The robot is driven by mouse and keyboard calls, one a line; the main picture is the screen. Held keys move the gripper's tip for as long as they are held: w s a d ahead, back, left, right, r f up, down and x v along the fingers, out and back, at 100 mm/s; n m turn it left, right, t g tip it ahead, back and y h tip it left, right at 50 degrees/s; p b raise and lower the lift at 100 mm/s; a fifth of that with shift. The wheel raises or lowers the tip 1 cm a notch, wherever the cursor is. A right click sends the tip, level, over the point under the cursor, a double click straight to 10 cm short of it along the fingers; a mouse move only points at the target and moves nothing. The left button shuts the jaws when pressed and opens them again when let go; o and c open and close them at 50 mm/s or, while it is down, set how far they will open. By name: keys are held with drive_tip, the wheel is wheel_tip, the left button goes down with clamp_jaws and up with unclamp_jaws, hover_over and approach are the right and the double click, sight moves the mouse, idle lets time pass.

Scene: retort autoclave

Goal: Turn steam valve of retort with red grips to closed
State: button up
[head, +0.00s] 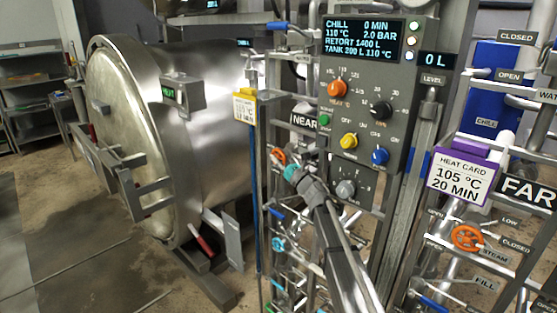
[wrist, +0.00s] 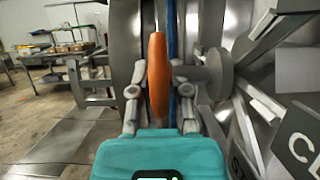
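An orange handwheel (head: 278,157) sits on the pipe rack beneath the NEAR sign. The wrist view shows this wheel (wrist: 158,75) edge-on. My gripper (head: 285,165), with its teal body, is right at the wheel. In the wrist view my gripper (wrist: 159,91) is open, one finger on each side of the rim, with gaps showing beside it. The large steel retort (head: 165,110) at left has a red grip (head: 203,244) low beside its door. Another orange handwheel (head: 467,238), by a STEAM label, is on the FAR rack. The near wheel's position labels are hidden.
The control panel (head: 365,95) reads CHILL, 0 MIN, 2.0 BAR, just above my arm. A yellow-topped card (head: 244,106) and blue upright (head: 254,190) stand left of the gripper. Teal (head: 278,244) and blue handles crowd the rack below. Open floor lies at left.

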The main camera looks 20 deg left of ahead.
clamp_jaws()
